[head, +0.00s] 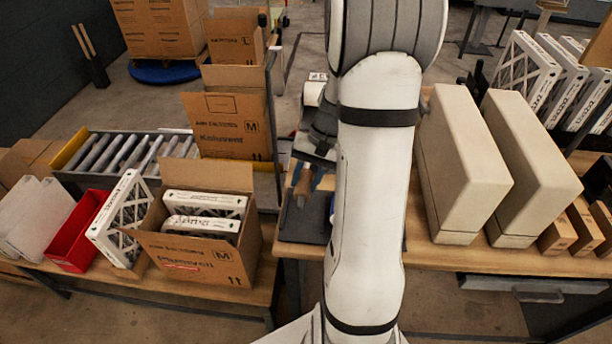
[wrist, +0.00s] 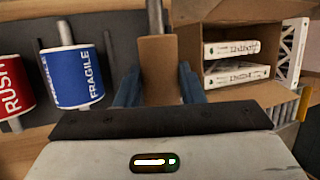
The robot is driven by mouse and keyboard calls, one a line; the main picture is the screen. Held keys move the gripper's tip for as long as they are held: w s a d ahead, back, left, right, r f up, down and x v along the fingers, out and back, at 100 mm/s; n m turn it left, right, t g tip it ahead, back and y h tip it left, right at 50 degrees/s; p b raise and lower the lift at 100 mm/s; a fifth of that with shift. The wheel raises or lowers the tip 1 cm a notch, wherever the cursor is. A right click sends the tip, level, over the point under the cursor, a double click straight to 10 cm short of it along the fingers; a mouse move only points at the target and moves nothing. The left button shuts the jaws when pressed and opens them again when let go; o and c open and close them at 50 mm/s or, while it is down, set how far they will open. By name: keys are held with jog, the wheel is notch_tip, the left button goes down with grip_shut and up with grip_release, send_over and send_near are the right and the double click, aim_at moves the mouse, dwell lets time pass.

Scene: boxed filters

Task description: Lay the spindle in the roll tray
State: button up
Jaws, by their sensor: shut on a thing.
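In the wrist view my gripper (wrist: 160,84) has its two blue fingers shut on the spindle (wrist: 155,18), a grey rod with a bare brown cardboard core (wrist: 158,62) around it. The core sits between the fingers. To its left, a blue FRAGILE label roll (wrist: 78,78) and a red RUSH roll (wrist: 12,88) sit on grey rods. A dark grey surface, possibly the roll tray (wrist: 108,30), lies behind them. In the head view my arm hides most of this area; a blue finger and the brown core (head: 303,185) show left of it, above a dark flat piece (head: 303,222).
An open cardboard box (head: 200,262) with white-framed filters stands left, beside a red bin (head: 77,232). Behind is a roller conveyor (head: 125,150). Two large beige blocks (head: 460,165) stand right of my arm. Some bare wooden bench (head: 430,255) shows in front.

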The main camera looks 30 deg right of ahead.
notch_tip(320, 180, down, 10)
jog(key=b, duration=0.7)
jog(key=shift+r, duration=0.15)
jog(key=o, duration=1.2)
jog(key=shift+r, duration=0.1)
jog(key=v, duration=0.7)
jog(key=shift+r, duration=0.4)
